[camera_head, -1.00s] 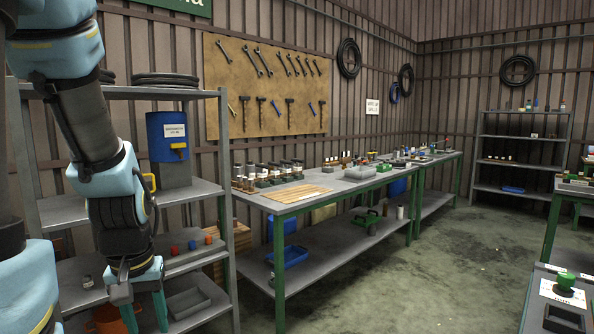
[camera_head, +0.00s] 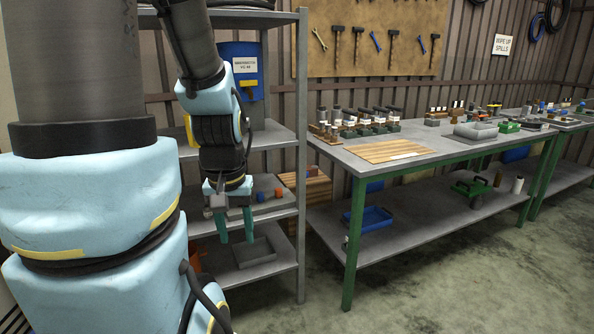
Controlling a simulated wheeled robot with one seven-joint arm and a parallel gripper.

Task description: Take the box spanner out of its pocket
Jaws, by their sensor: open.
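My gripper (camera_head: 236,226) hangs pointing down, with its two teal fingers apart and nothing seen between them. It is in front of the metal shelf unit (camera_head: 302,170), at the left of the picture. I cannot pick out the box spanner or its pocket for sure in this view. Several small holders and blocks (camera_head: 372,122) stand along the back of the green-legged workbench (camera_head: 430,166), too small to tell apart. My gripper is well away from them, to the left.
A wooden slatted board (camera_head: 388,151) and a grey tray (camera_head: 475,132) lie on the workbench. A blue tray (camera_head: 369,219) and a green tool (camera_head: 471,187) are on its lower shelf. A grey bin (camera_head: 254,250) sits low in the shelf unit. The floor at right is clear.

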